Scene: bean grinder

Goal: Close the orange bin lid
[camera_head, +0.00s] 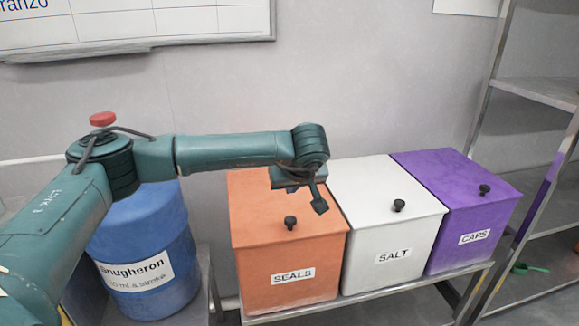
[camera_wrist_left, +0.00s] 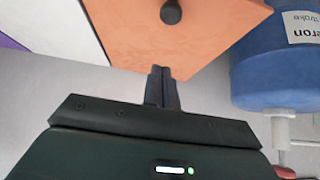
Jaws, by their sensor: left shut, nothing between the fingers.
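The orange bin (camera_head: 285,278) is labelled SEALS and stands at the left end of a row of three bins. Its orange lid (camera_head: 262,212) with a black knob (camera_head: 290,222) lies flat on top, and it looks closed. My left gripper (camera_head: 319,205) is shut and empty, above the right part of the orange lid. In the left wrist view the shut fingers (camera_wrist_left: 162,72) are at the edge of the orange lid (camera_wrist_left: 215,30), with the knob (camera_wrist_left: 171,12) beyond them. I cannot tell whether they touch the lid. My right gripper is not in view.
A white SALT bin (camera_head: 380,262) and a purple CAPS bin (camera_head: 470,243) stand to the right, lids down, on a metal bench (camera_head: 385,294). A blue barrel (camera_head: 150,240) stands left, behind my left arm. A metal shelf (camera_head: 540,92) is at the far right.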

